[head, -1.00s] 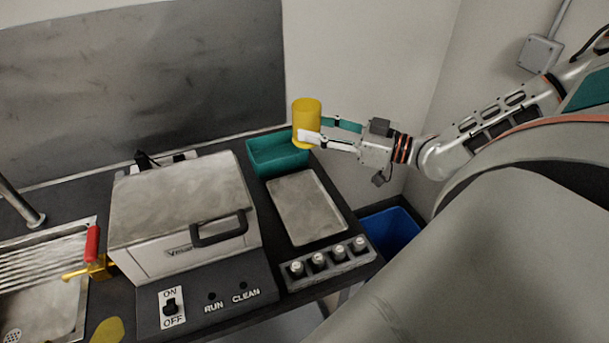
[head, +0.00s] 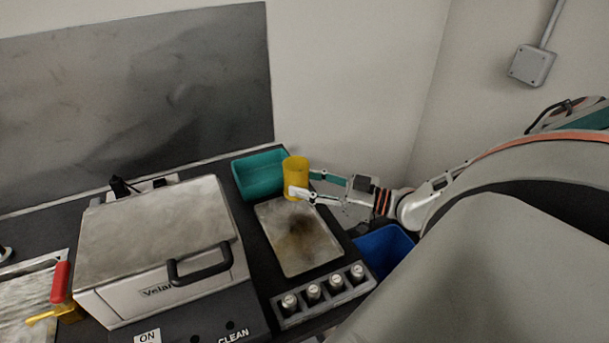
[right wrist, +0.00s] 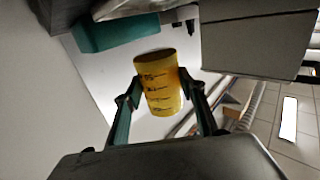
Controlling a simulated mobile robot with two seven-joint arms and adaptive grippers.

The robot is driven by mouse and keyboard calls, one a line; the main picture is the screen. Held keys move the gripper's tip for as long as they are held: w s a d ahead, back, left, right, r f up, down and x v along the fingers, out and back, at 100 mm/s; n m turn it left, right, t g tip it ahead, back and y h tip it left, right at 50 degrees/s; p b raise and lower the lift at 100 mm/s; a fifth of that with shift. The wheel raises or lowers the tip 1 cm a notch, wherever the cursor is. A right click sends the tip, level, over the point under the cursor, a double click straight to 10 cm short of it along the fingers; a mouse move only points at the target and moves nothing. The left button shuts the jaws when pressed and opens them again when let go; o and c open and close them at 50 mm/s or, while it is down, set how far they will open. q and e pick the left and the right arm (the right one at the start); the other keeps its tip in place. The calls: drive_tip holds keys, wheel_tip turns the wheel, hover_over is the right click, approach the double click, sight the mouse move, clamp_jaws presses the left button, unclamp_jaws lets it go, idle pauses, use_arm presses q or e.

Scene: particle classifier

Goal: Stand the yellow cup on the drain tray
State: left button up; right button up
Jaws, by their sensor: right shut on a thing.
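The yellow cup (head: 296,173) is upright in the head view, above the far end of the drain tray. The drain tray (head: 312,262) is a flat grey metal tray with a dark patch, perhaps a shadow or reflection, in its middle. My right gripper (head: 300,190) comes in from the right and is shut on the cup's lower part. In the right wrist view the cup (right wrist: 160,75) sits between the two fingers and shows dark markings. I cannot tell whether the cup's base touches the tray. My left gripper is not in view.
A teal bin (head: 258,185) stands behind the tray, close to the cup. A boxy machine (head: 150,240) with a black handle is left of it. A rack (head: 318,297) with several small vials lies in front. A blue bin (head: 386,250) is at the right, below.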

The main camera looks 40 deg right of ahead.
wheel_tip(320, 180, down, 7)
drive_tip(key=shift+r+b, duration=0.2)
drive_tip(key=shift+b, duration=0.65)
drive_tip(key=shift+f, duration=0.1)
drive_tip(key=o, duration=1.2)
drive_tip(key=shift+o, duration=0.2)
